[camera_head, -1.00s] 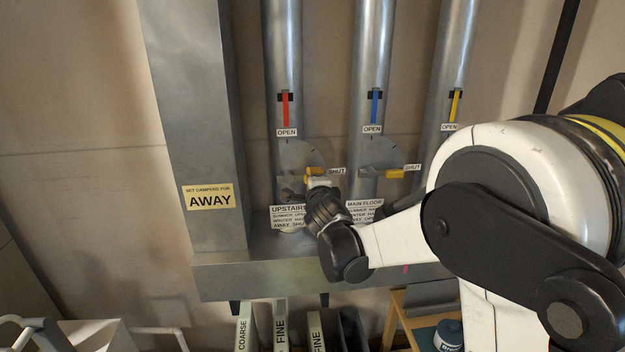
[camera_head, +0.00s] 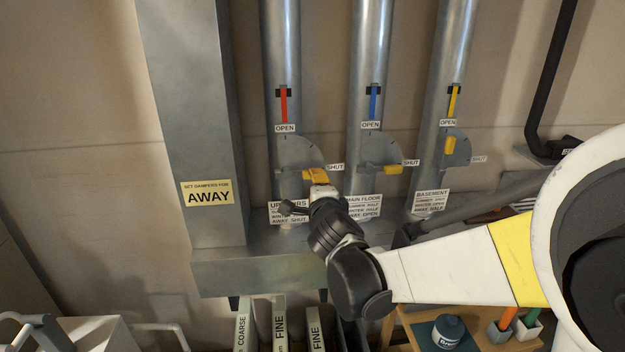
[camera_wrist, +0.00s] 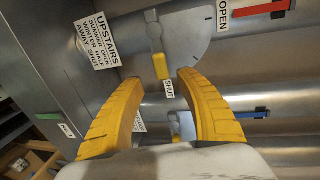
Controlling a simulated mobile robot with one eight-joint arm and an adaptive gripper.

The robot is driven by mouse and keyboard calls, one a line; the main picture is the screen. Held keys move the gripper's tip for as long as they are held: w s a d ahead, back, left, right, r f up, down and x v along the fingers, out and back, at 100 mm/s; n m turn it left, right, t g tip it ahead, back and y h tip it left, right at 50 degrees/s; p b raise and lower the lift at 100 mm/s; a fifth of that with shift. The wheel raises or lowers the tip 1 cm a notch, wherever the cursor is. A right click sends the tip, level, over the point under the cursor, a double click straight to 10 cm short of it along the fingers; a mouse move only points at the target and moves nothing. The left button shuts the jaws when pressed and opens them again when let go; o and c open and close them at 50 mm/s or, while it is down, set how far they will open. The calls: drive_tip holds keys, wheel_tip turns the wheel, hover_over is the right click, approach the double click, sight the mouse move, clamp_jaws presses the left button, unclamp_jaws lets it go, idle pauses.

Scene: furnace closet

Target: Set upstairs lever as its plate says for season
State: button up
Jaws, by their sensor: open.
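The upstairs lever's yellow handle (camera_wrist: 161,66) points at its SHUT label (camera_wrist: 170,89) in the wrist view. The upstairs plate (camera_wrist: 98,40) reads AWAY SHUT on its bottom line. A yellow sign (camera_head: 208,192) on the duct says SET DAMPERS FOR AWAY. My gripper (camera_wrist: 160,78) is open, its two yellow fingers spread on either side of the view, with the handle just beyond and between their tips. In the head view my gripper (camera_head: 315,177) overlaps the upstairs lever; whether it touches cannot be told.
The main floor lever (camera_head: 393,170) points to SHUT, close right of my gripper. The basement lever (camera_head: 449,145) points up to OPEN. Filters (camera_head: 280,322) marked COARSE and FINE stand below. A small table (camera_head: 470,340) holds a jar and cups.

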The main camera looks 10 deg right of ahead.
drive_tip(key=s, duration=0.2)
drive_tip(key=shift+s+r, duration=0.3)
drive_tip(key=shift+s, duration=0.1)
drive_tip(key=s+d+f+n+g+h, duration=0.25)
drive_tip(key=s+d+n+g, duration=0.25)
drive_tip(key=s+d+n, duration=0.65)
drive_tip(key=s+a+f+n+g+y, duration=0.1)
drive_tip(key=s+f+n+g, duration=0.1)
drive_tip(key=s, duration=0.7)
drive_tip(key=s+f+n+g+y+b, duration=0.1)
drive_tip(key=s+f+n, duration=0.3)
drive_tip(key=s, duration=0.5)
drive_tip(key=shift+a+f+n+g, duration=0.35)
drive_tip(key=shift+f+g, duration=0.05)
